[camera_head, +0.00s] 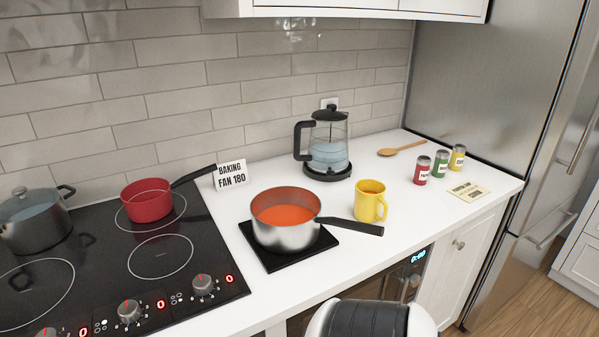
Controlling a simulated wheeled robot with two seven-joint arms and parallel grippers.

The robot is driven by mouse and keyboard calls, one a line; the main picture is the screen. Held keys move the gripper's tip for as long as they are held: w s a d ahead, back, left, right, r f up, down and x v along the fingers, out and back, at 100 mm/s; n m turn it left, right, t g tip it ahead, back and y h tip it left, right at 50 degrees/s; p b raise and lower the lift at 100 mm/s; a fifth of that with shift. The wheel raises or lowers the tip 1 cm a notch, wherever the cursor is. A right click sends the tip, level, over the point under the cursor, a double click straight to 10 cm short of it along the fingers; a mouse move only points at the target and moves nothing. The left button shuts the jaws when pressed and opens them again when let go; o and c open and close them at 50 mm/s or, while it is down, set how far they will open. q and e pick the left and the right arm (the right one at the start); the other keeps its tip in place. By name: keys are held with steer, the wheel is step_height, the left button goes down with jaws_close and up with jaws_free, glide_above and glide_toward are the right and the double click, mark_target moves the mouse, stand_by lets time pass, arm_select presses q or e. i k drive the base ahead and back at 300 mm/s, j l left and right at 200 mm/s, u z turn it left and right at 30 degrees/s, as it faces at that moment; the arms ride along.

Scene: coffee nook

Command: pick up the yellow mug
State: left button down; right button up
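The yellow mug (367,204) stands upright on the white counter (420,215), right of the middle of the view. Its handle appears on its right side, and its open top faces up. It stands just behind the black handle of a steel pot (283,234); I cannot tell whether they touch. Neither of my grippers shows in the head view. A white and black part, seemingly mine, shows at the bottom edge.
The pot of orange soup sits on a black trivet (268,258) left of the mug. A glass kettle (328,145) stands behind. A cooktop (185,285) fills the left.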

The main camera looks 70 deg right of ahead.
mark_target(369, 195)
steer(key=z, duration=2.7)
steer(key=i+l, duration=0.15)
steer(key=l, duration=0.2)
steer(key=i+l, duration=0.1)
steer(key=l, duration=0.25)
steer(key=i+l, duration=0.15)
steer(key=l, duration=0.2)
